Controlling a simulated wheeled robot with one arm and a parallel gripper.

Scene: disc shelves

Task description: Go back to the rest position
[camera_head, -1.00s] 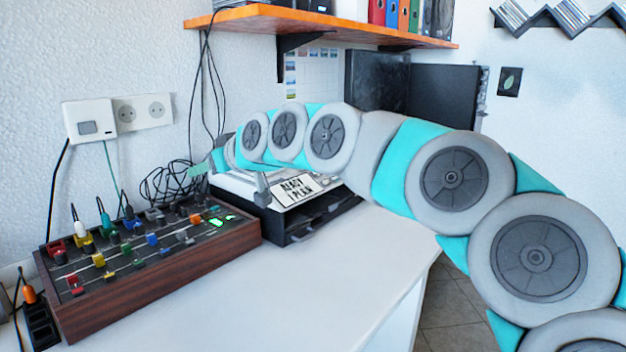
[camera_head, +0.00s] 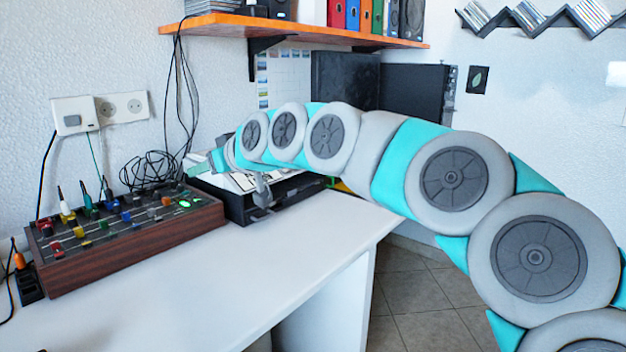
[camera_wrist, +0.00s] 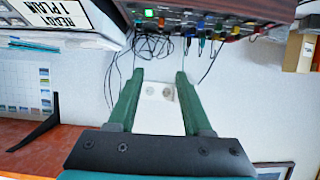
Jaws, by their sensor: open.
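My gripper (camera_wrist: 160,74) shows in the wrist view with two green fingers spread apart. Nothing is between them but a view of the wall and a white socket plate (camera_wrist: 158,91) beyond. In the head view my arm reaches from the right edge across to the left, bent in an arch. Its far end is over the desk (camera_head: 210,285), near the black device at the back.
A wood-sided mixer (camera_head: 130,262) with coloured knobs stands on the desk's left. A black device (camera_head: 235,208) sits partly behind my arm. An orange shelf (camera_head: 300,32) hangs above. The desk's front is clear, with tiled floor (camera_head: 415,295) at right.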

